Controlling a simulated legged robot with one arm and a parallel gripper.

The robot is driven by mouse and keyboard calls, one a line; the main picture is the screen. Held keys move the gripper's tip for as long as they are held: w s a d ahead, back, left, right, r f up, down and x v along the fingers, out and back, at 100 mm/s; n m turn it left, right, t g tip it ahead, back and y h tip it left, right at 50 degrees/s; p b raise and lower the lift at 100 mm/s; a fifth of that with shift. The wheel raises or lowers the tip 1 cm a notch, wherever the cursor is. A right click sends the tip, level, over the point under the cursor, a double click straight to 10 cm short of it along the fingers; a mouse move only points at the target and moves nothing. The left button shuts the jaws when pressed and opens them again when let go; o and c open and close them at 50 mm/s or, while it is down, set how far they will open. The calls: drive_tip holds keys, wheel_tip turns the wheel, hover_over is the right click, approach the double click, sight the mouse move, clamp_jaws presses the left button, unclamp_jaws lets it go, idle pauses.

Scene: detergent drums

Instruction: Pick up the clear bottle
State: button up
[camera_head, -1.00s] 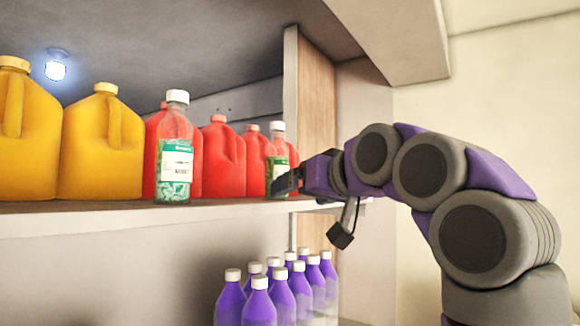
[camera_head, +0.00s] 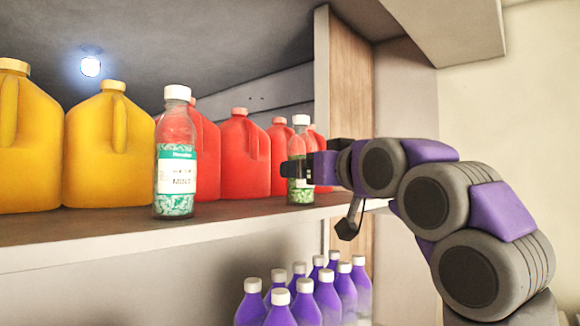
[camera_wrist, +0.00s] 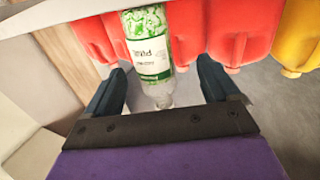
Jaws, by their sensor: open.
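A clear bottle (camera_head: 300,194) with a white cap and green contents stands upright on the shelf at its right part. In the wrist view the bottle (camera_wrist: 153,45) appears upside down, with a white and green label. My gripper (camera_head: 296,168) is open at this bottle's mid-height, and a dark finger hides part of it in the head view. In the wrist view my gripper (camera_wrist: 160,68) has one finger on each side of the bottle, with visible gaps. A second clear bottle (camera_head: 175,155) with a teal label stands upright farther left.
Red jugs (camera_head: 244,155) stand behind the bottles, close to my fingers. Yellow jugs (camera_head: 95,150) stand at left. The shelf's front edge (camera_head: 120,245) runs below. Several purple bottles (camera_head: 305,304) stand on the lower level. A wooden upright (camera_head: 350,100) is behind my gripper.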

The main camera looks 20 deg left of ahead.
drive_tip(key=shift+w+d+r+p, duration=0.15)
drive_tip(key=shift+w+d+p, duration=0.05)
drive_tip(key=shift+w, duration=0.25)
drive_tip(key=shift+w+d+r+p, duration=0.15)
drive_tip(key=shift+w, duration=0.55)
drive_tip(key=shift+w+a, duration=0.1)
drive_tip(key=shift+w, duration=0.05)
drive_tip(key=w+a+p, duration=0.1)
drive_tip(key=a, duration=0.1)
drive_tip(key=w+a+p, duration=0.1)
drive_tip(key=a, duration=0.1)
drive_tip(key=w+a+p, duration=0.1)
drive_tip(key=a, duration=0.1)
drive_tip(key=shift+a+f, duration=0.1)
drive_tip(key=shift+a, duration=0.15)
drive_tip(key=shift+w+d, duration=0.15)
drive_tip(key=shift+w, duration=0.2)
drive_tip(key=shift+w+d, duration=0.1)
drive_tip(key=shift+d, duration=0.8)
drive_tip(key=shift+s+a, duration=0.2)
drive_tip(key=c, duration=0.3)
drive_tip(key=shift+w+a, duration=0.1)
drive_tip(key=shift+a, duration=0.65)
drive_tip(key=c, duration=0.3)
drive_tip(key=shift+a, duration=0.1)
drive_tip(key=shift+c, duration=0.8)
drive_tip(key=shift+d, duration=0.4)
drive_tip(key=c, duration=0.5)
